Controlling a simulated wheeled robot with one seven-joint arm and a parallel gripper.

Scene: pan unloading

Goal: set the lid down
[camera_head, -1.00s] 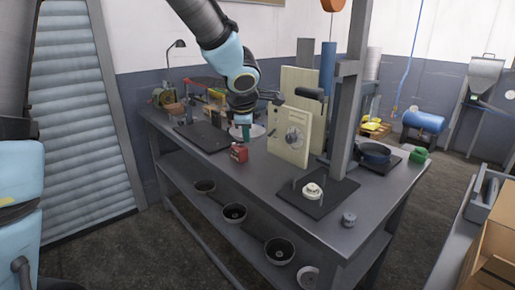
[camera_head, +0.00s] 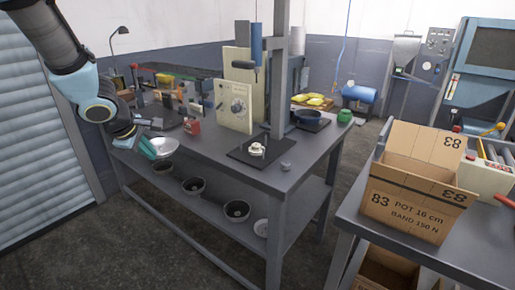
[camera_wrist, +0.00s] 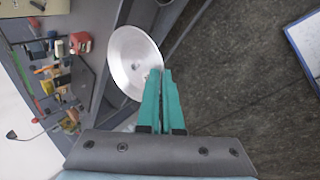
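The lid (camera_head: 165,147) is a shiny silver disc at the front left of the workbench. My gripper (camera_head: 149,149), with teal fingers, is at the lid's left side. In the wrist view the fingers (camera_wrist: 161,74) are close together, with their tips at the lid (camera_wrist: 126,53). They appear shut on it, but the exact grip point is hidden. The lid is held tilted, beside the bench edge and over the floor side. Several dark pans (camera_head: 237,210) stand on the bench's lower shelf.
A cardboard box (camera_head: 410,205) stands on a right-hand table. Floor at the front left is clear.

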